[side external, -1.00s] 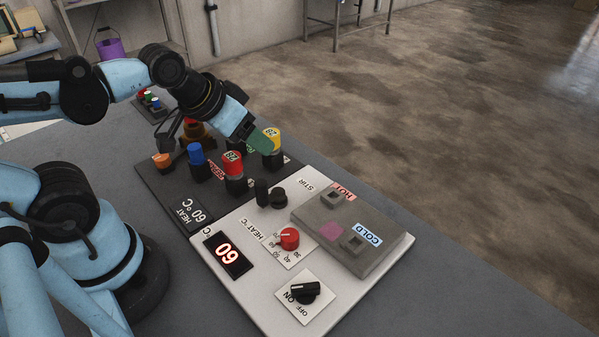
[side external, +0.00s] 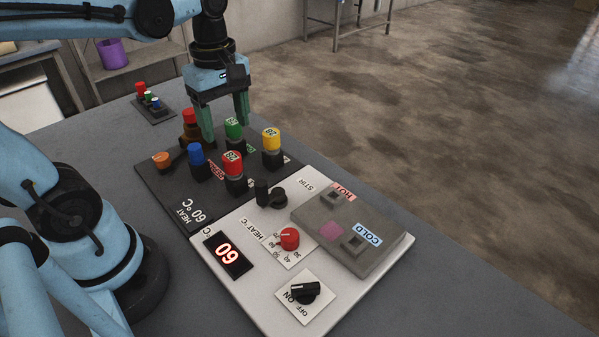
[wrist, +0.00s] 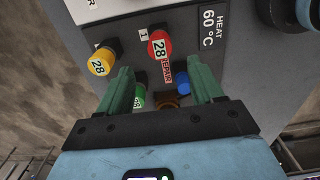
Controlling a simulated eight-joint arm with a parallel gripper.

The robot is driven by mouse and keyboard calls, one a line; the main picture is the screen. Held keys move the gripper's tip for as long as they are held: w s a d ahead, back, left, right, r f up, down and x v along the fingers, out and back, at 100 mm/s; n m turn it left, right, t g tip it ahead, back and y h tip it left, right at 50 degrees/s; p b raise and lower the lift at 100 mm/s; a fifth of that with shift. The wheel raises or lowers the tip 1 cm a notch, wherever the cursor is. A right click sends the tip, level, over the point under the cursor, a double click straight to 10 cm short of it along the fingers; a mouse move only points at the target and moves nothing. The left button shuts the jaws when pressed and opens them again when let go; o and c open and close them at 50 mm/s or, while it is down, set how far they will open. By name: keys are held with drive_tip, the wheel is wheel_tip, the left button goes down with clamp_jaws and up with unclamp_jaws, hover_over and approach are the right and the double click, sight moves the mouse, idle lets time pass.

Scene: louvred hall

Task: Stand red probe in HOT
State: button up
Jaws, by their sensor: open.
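The red-capped probe (side external: 233,162) marked 28 stands upright in the dark rack (side external: 178,203), at its front, and shows in the wrist view (wrist: 159,44). A second red cap (side external: 190,116) on a brownish body stands at the rack's back. The HOT label (side external: 343,191) is on the grey block (side external: 375,262), beside an empty-looking square socket (side external: 333,197). My gripper (side external: 225,120) points down behind the red 28 probe, its green fingers apart around or above the green-capped probe (side external: 233,128). It holds nothing I can see; the wrist view shows the fingers (wrist: 160,78) spread.
Blue (side external: 196,153) and yellow (side external: 271,138) capped probes stand close to the red one.

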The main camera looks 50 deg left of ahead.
sight(231, 156)
drive_tip(key=shift+f, duration=4.85)
drive_tip(key=shift+c, duration=0.5)
clamp_jaws()
